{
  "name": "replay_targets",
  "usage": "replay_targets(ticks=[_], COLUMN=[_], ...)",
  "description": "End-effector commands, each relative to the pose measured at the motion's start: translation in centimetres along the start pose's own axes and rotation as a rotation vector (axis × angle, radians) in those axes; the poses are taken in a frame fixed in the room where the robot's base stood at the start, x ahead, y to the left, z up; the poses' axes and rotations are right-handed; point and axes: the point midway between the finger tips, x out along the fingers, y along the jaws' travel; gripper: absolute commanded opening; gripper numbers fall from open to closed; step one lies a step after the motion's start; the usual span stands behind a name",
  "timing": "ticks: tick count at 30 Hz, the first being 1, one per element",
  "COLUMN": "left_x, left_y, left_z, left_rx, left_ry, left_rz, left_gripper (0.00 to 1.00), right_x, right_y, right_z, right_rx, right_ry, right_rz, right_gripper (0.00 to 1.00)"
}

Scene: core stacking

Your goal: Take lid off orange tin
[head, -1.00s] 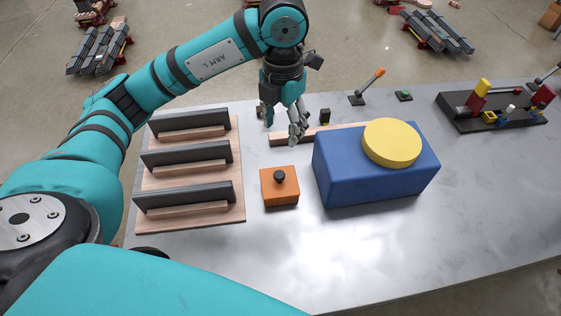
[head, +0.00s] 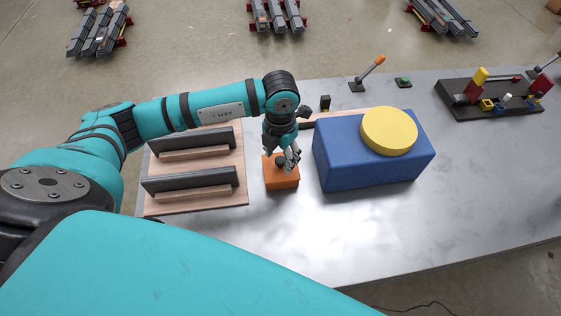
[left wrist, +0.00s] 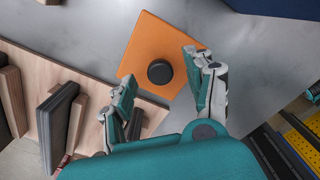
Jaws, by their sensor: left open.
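The orange tin (head: 283,181) stands on the grey metal table, with its lid on top. The lid has a dark round knob, which shows clearly in the left wrist view (left wrist: 160,71) in the middle of the orange square lid (left wrist: 148,42). My left gripper (head: 285,165) is over the tin and partly hides the lid and knob in the head view. In the left wrist view my left gripper (left wrist: 160,90) is open, its fingers apart on either side of the knob's line, with nothing between them held. My right gripper is not in view.
A wooden rack with dark upright slats (head: 190,179) stands close left of the tin. A blue box (head: 345,165) with a yellow round disc (head: 389,130) on top stands close right. A lever (head: 367,73) and a black fixture board (head: 490,109) are farther back. The front of the table is clear.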

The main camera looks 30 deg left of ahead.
Motion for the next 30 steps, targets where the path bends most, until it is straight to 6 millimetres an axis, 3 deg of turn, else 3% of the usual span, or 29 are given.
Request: replay_targets(ticks=[5,12,24,30], left_x=[1.7,1.9,1.8,1.8], left_y=[-0.1,-0.1,-0.1,-0.1], left_z=[0.0,0.1,0.1,0.1], left_rx=[0.000,0.000,-0.001,-0.001], left_ry=[-0.001,-0.004,-0.004,-0.004], left_rz=[-0.002,-0.002,-0.002,-0.003], left_gripper=[0.54,0.54,0.02,0.00], right_x=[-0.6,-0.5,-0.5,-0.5], right_y=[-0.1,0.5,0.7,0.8], right_z=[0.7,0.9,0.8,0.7], right_rx=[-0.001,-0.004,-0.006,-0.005], right_ry=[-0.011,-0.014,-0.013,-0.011], right_rz=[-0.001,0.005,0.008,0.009], right_gripper=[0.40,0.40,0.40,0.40])
